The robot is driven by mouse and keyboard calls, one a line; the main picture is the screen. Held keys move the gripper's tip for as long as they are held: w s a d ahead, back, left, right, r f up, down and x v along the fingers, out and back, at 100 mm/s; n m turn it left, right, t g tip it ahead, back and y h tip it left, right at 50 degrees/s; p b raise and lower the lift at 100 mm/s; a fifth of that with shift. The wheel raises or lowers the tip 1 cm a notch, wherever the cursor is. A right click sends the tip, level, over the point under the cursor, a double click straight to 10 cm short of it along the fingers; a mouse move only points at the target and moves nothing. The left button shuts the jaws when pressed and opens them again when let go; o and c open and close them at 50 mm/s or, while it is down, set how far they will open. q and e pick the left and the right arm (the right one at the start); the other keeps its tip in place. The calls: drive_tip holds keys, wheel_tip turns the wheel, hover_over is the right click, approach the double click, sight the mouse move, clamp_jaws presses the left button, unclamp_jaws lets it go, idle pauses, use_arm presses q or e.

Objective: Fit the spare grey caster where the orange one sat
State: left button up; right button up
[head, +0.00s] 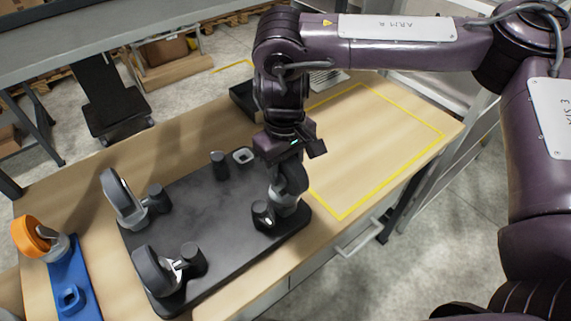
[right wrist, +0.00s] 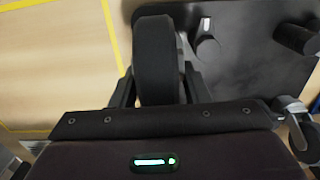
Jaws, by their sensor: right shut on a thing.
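My right gripper (head: 287,162) is shut on the dark wheel of a grey caster (head: 286,192) at the near right corner of the dark plate (head: 190,215). In the right wrist view its wheel (right wrist: 157,60) stands between the two fingers. The caster's foot is beside a black post (head: 262,215); I cannot tell whether it is seated in a socket. A pale square socket (head: 243,156) at the plate's far right corner is empty. The orange caster (head: 38,238) stands on a blue holder (head: 72,270), which has one empty socket. My left gripper is not in view.
Two other grey casters (head: 123,199) and (head: 155,271) stand at the plate's left corners beside black posts. A black tray (head: 243,98) is behind my right wrist. A yellow-outlined area (head: 375,140) of the wooden bench on the right is clear.

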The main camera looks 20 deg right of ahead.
drive_tip(key=shift+f+b, duration=0.75)
drive_tip(key=shift+f, duration=0.6)
drive_tip(key=o, duration=1.3)
wheel_tip(320, 180, up, 8)
drive_tip(key=shift+f, duration=0.1)
drive_tip(key=shift+w, duration=0.1)
